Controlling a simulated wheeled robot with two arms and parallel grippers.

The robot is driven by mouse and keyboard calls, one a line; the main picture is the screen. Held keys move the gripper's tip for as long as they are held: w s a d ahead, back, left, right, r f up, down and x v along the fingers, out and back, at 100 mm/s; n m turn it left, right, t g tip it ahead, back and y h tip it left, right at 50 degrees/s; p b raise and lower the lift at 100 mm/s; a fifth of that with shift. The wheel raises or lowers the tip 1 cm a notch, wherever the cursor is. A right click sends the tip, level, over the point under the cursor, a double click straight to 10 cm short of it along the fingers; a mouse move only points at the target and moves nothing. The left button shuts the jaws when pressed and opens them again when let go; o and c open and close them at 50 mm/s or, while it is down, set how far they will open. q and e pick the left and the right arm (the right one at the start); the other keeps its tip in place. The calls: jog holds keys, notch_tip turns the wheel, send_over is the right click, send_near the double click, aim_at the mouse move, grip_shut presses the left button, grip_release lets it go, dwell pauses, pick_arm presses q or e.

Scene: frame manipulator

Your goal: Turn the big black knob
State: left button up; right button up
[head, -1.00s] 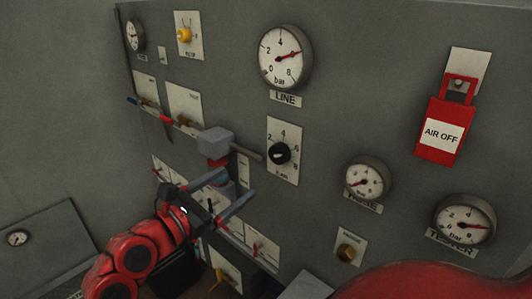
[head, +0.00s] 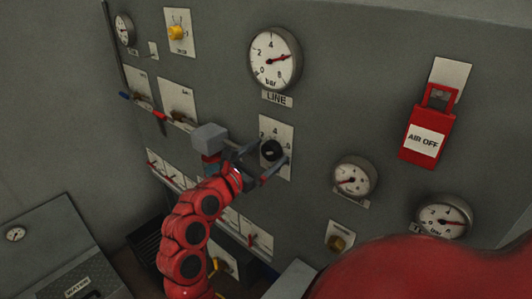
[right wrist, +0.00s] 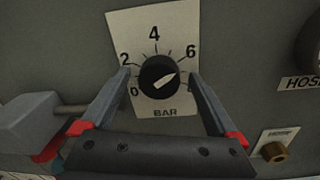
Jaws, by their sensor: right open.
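The big black knob (head: 271,151) sits on a white plate marked BAR with a number scale, on the grey panel. In the right wrist view the knob (right wrist: 158,76) is at the upper middle, its white mark slanting up to the right. My right gripper (head: 270,154) is open at the knob. In the right wrist view the gripper (right wrist: 159,75) has one finger on each side of the knob, with a small gap visible on both sides. My left gripper is not in view.
A grey block with a rod (head: 209,138) stands out from the panel just left of my gripper. The LINE gauge (head: 275,58) is above the knob. A red AIR OFF tag (head: 426,136) hangs at the right. A smaller gauge (head: 354,178) is right of the knob.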

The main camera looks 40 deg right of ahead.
jog(key=shift+c, duration=0.2)
jog(key=c, duration=1.3)
jog(key=shift+c, duration=0.2)
jog(key=shift+w+n, duration=0.1)
jog(key=shift+n, duration=2.7)
jog(key=o, duration=1.4)
